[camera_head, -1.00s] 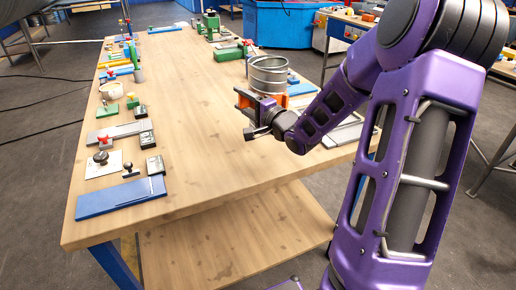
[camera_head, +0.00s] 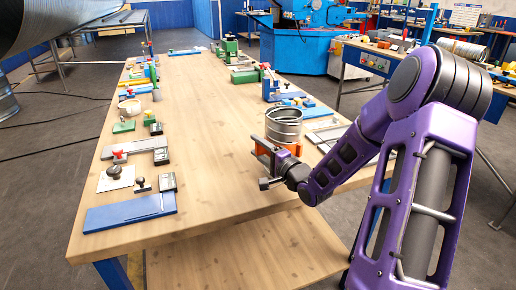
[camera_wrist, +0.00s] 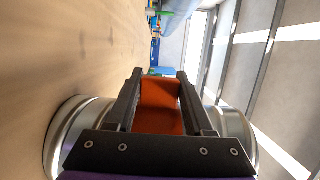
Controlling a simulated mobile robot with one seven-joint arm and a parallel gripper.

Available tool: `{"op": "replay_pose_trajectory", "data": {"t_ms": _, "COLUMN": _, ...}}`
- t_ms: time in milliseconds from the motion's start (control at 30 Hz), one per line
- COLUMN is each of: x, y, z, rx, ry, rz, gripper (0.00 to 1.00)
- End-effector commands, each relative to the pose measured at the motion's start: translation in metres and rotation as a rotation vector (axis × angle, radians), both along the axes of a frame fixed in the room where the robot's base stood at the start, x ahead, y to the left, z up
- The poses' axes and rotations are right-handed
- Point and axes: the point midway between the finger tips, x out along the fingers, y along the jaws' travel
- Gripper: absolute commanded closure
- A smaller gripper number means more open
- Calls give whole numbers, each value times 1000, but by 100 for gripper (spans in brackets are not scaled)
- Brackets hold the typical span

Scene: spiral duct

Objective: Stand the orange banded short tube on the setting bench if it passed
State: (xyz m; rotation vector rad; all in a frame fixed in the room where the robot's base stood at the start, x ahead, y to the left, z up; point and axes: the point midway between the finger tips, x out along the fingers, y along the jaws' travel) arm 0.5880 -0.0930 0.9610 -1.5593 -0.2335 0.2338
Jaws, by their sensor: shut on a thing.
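The short tube is a silvery, ribbed metal cylinder (camera_head: 283,122) with an orange band (camera_head: 291,150) low on its side, upright in the head view. My gripper (camera_head: 268,158) is shut on it from the side, over the wooden bench (camera_head: 215,150). In the wrist view, my gripper's two dark fingers (camera_wrist: 160,80) flank the orange band (camera_wrist: 160,115), and the silvery tube wall (camera_wrist: 68,135) shows on both sides. The tube's foot is partly hidden, so I cannot tell whether it touches the bench. I cannot tell any pass mark.
Blue plates (camera_head: 130,212), gauges, a bowl (camera_head: 130,107) and small tools line the bench's left edge. A blue-and-green fixture (camera_head: 270,85) and a grey frame (camera_head: 328,134) are near the tube. The bench's middle is clear. Another bench (camera_head: 370,65) stands at the right back.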

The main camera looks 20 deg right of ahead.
Motion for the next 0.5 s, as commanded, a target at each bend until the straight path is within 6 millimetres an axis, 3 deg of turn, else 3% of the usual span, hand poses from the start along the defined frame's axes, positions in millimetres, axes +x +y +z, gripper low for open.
{"op": "replay_pose_trajectory", "data": {"t_ms": 33, "x": 0, "y": 0, "z": -2, "rx": 0, "ry": -2, "rz": 0, "gripper": 100}}
{"op": "replay_pose_trajectory", "data": {"t_ms": 67, "x": 0, "y": 0, "z": -2, "rx": 0, "ry": 0, "rz": 0, "gripper": 42}}
{"op": "replay_pose_trajectory", "data": {"t_ms": 200, "x": 0, "y": 0, "z": -1, "rx": 0, "ry": 0, "rz": 0, "gripper": 18}}
{"op": "replay_pose_trajectory", "data": {"t_ms": 500, "x": 0, "y": 0, "z": 0, "rx": 0, "ry": 0, "rz": 0, "gripper": 18}}
